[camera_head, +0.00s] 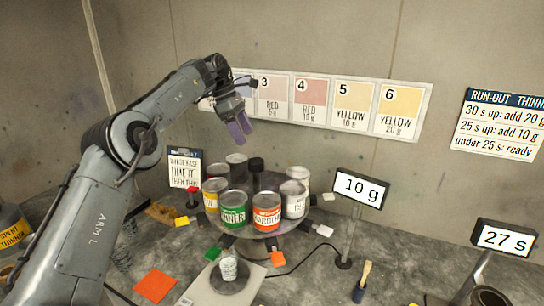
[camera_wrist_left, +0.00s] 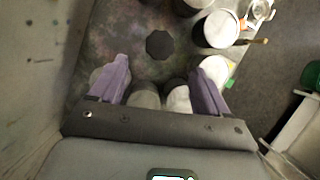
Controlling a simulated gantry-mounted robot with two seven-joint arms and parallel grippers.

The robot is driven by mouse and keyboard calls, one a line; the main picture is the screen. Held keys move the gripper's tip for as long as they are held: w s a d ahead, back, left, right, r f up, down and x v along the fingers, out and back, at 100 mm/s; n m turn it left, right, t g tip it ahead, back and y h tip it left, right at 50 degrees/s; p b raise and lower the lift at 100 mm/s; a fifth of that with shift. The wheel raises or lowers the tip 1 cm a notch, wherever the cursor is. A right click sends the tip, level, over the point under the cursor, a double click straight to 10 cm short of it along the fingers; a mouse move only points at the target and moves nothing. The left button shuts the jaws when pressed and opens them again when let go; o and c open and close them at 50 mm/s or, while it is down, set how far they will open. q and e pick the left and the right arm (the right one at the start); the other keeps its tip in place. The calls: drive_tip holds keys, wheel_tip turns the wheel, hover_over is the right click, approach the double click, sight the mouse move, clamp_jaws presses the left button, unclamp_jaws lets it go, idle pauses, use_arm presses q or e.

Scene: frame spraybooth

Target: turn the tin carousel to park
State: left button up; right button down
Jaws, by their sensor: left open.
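The tin carousel (camera_head: 322,214) is a dark round turntable with several tins around a black centre post (camera_head: 256,165). A green-labelled tin (camera_head: 233,208) and an orange-labelled tin (camera_head: 266,212) face the front. My left gripper (camera_head: 240,130) is open and empty, above the back of the carousel. In the left wrist view its purple fingers (camera_wrist_left: 160,72) are spread, with the black knob (camera_wrist_left: 160,44) beyond them and tins below. My right gripper is out of view.
A scale display (camera_head: 360,189) reading 10 g and a timer display (camera_head: 504,239) reading 27 s stand at the right. A small cup (camera_head: 228,267) stands in front of the carousel. Colour cards (camera_head: 320,102) hang behind.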

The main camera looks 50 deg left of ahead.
sight(256, 160)
use_arm(q)
drive_tip(key=p+x, duration=0.1)
drive_tip(key=x, duration=0.8)
drive_tip(key=shift+d+f, duration=0.15)
drive_tip(key=shift+f, duration=0.2)
drive_tip(key=shift+w+d+f, duration=0.1)
drive_tip(key=shift+w+f, duration=0.1)
drive_tip(key=shift+f, duration=0.25)
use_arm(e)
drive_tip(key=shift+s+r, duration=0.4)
